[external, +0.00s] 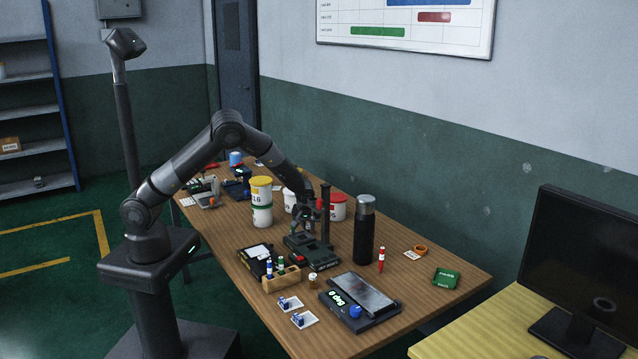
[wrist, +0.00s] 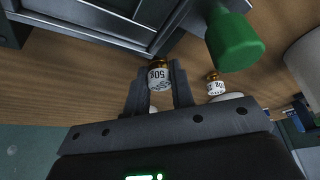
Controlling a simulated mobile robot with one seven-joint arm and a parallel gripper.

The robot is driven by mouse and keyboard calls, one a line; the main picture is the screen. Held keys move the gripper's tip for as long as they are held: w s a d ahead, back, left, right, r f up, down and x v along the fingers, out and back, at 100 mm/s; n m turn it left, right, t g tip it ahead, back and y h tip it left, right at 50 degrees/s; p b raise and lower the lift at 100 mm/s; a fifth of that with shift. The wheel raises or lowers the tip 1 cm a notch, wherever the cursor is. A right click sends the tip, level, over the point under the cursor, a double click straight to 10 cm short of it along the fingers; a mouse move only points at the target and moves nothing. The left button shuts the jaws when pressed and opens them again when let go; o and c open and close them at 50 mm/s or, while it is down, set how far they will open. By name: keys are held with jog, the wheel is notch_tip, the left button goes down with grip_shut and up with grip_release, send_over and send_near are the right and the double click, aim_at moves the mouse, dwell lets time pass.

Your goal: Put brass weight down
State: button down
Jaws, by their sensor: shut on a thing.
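A small brass-coloured weight with a white label (wrist: 159,76) is between the fingertips of my gripper (wrist: 158,88) in the wrist view. My gripper is shut on it. In the external view my gripper (external: 308,222) is above the dark device with an upright post (external: 314,254) near the middle of the wooden table (external: 437,263); the weight cannot be made out there. A second small labelled brass-coloured piece (wrist: 215,85) shows to the right in the wrist view. I cannot tell whether the held weight touches the wood.
A black flask (external: 364,230) and a red marker (external: 381,260) stand right of the gripper. A wooden rack with small bottles (external: 281,279) and a flat device with a green display (external: 360,303) are in front. White tubs (external: 262,208) stand behind.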

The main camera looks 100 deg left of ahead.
jog(key=shift+f, duration=0.1)
jog(key=c, duration=1.2)
grip_release()
jog(key=shift+c, duration=0.2)
jog(key=v, duration=1.2)
